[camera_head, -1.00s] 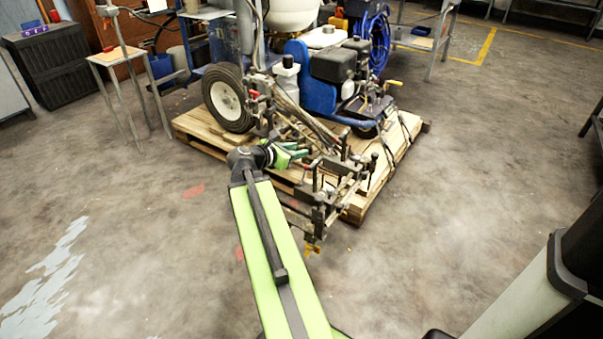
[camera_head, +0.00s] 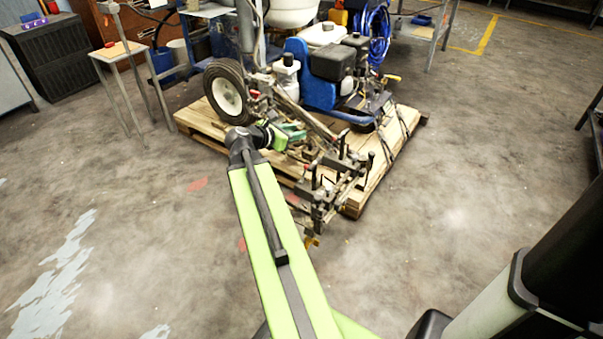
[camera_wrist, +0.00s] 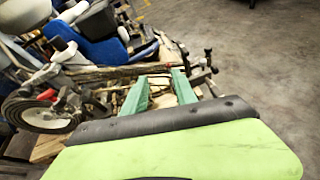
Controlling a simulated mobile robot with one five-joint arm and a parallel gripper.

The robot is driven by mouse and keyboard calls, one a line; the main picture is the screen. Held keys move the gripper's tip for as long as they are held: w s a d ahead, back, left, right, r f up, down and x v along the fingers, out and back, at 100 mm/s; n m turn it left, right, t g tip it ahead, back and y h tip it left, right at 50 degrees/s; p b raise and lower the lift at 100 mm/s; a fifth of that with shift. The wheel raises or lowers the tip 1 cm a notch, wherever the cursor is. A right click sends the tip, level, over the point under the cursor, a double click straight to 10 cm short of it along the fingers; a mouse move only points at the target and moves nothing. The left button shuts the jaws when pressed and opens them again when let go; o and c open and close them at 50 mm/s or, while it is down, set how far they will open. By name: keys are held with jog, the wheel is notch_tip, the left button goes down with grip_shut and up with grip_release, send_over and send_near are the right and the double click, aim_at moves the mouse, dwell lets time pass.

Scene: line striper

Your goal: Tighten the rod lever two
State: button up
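The line striper (camera_head: 322,80) stands on a wooden pallet. Its front rod assembly (camera_head: 335,185) carries several dark upright levers, among them one on the right (camera_head: 370,160) and one at the near left (camera_head: 315,172). I cannot tell which is lever two. My gripper (camera_head: 296,134) is above the pallet, left of these levers and apart from them. In the wrist view its two green fingers (camera_wrist: 160,78) are spread with nothing seen between them. Levers (camera_wrist: 207,58) show beyond and right of the fingers there. My gripper's near side is partly hidden by my arm.
The striper's wheel (camera_head: 226,93) is left of my gripper, with bars and hoses close by. The pallet (camera_head: 405,135) edge sticks out on the right. A small stool (camera_head: 117,52) stands at the left. The concrete floor on the right is clear.

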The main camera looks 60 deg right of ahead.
jog(key=shift+w+r+p, duration=0.1)
jog(key=shift+r+p, duration=0.75)
jog(key=shift+r, duration=0.3)
